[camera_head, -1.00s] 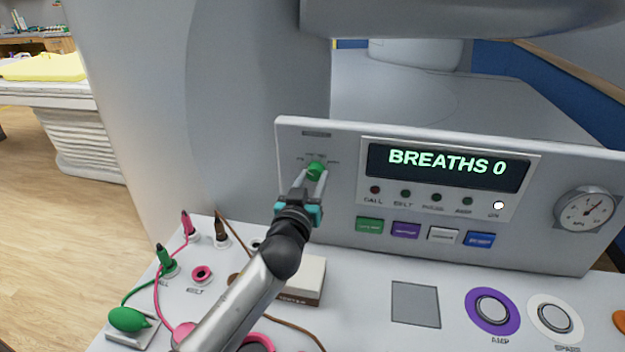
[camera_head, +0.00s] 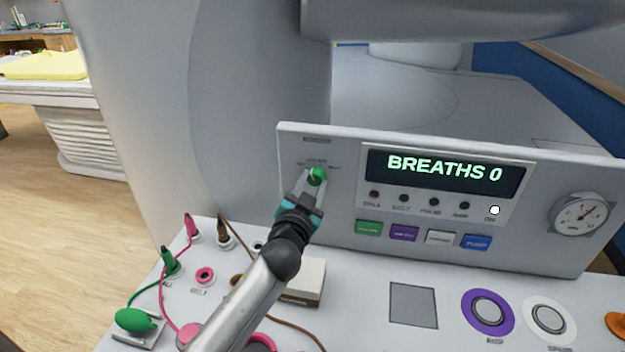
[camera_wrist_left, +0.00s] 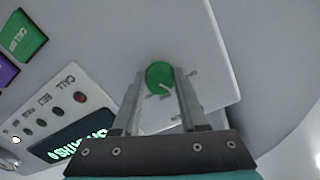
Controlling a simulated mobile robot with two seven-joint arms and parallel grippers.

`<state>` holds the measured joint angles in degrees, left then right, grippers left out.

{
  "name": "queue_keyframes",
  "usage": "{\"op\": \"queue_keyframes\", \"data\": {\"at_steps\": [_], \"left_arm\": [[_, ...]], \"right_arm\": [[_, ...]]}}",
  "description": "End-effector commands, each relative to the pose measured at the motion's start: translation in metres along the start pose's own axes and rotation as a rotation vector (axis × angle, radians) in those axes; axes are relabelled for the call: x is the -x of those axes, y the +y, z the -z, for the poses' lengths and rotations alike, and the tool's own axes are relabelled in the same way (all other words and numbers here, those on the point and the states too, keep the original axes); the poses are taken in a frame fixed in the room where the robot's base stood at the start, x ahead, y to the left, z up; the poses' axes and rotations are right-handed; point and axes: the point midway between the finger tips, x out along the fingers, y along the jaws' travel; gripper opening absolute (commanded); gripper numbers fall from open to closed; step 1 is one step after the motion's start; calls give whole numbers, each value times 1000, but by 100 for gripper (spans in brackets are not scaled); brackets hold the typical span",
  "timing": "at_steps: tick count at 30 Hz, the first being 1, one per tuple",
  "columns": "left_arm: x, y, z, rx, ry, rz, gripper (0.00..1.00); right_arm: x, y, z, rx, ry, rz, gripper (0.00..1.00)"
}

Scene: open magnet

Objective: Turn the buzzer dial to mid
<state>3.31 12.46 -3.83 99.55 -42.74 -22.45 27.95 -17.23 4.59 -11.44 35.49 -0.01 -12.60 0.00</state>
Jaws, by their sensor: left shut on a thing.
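The green buzzer dial (camera_head: 318,175) sits on the left part of the upright grey panel. It also shows in the left wrist view (camera_wrist_left: 159,74), round, with a pale pointer mark on its face near the lower edge. My left gripper (camera_head: 311,180) is shut on the dial, with one finger on each side; both fingers (camera_wrist_left: 160,80) show in the left wrist view. The printed marks around the dial are too small or partly hidden to read. My right gripper is not in view.
The panel (camera_head: 345,225) also carries a display (camera_head: 445,171) reading "BREATHS 0", lamps, coloured buttons and a gauge (camera_head: 580,213). Below it, the white desk (camera_head: 365,320) holds plugs with cables, a green bulb (camera_head: 137,321), a pale box (camera_head: 306,280) and round buttons (camera_head: 487,313).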

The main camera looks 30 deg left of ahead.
Motion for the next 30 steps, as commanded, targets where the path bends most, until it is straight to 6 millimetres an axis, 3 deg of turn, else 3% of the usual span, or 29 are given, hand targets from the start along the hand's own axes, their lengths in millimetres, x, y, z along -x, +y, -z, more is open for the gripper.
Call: {"op": "queue_keyframes", "data": {"at_steps": [18, 30], "left_arm": [[0, -2, 2, -567, -24, 1, 0], [0, -2, 2, -789, -32, 2, 0]], "right_arm": [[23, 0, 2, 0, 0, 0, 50], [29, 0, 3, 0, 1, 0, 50]]}}
